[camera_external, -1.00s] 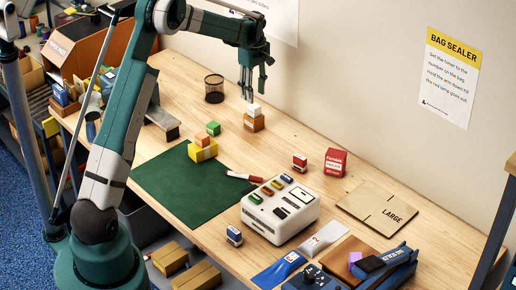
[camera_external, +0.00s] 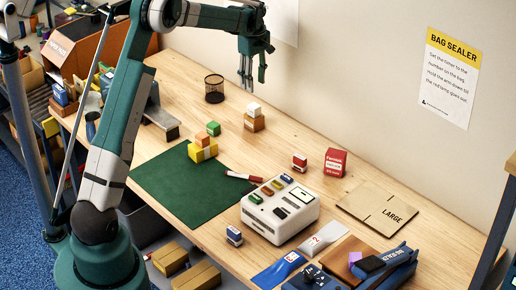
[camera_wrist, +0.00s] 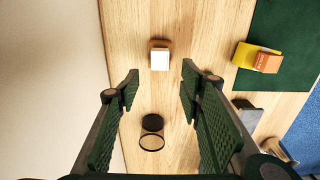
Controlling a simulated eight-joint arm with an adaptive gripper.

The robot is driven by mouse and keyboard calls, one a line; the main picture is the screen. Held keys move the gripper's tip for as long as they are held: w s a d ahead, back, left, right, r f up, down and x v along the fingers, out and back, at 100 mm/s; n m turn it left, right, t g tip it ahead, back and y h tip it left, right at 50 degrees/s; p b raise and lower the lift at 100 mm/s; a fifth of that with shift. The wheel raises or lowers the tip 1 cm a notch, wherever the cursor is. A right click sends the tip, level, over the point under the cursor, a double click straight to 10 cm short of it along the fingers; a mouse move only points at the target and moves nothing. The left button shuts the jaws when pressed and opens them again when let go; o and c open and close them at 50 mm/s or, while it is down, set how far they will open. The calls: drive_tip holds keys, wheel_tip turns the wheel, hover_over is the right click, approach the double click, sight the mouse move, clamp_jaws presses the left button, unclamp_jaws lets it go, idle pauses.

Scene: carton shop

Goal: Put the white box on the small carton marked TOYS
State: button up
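The white box (camera_external: 254,108) rests on top of a small brown carton (camera_external: 254,123) on the far side of the table; any marking on the carton is too small to read.
A black mesh cup (camera_external: 214,89) stands left of the carton. Bare table lies right of the carton.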

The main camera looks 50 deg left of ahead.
drive_tip(key=shift+r, duration=0.1)
idle(0.3)
drive_tip(key=s+d+r+m+t, duration=0.3)
drive_tip(key=s+d+r+m, duration=0.6)
drive_tip(key=s+d+r, duration=1.2)
drive_tip(key=s+d+f+m+t, duration=0.1)
drive_tip(key=s+d+m, duration=0.2)
drive_tip(key=s, duration=0.6)
drive_tip(key=s+d+f+m+t, duration=0.1)
drive_tip(key=s+d, duration=0.4)
drive_tip(key=s, duration=0.5)
drive_tip(key=s+d+f+m+t, duration=0.2)
drive_tip(key=s+d+f+m, duration=0.1)
drive_tip(key=s, duration=0.7)
drive_tip(key=shift+d+m, duration=0.45)
drive_tip(key=shift+m, duration=0.55)
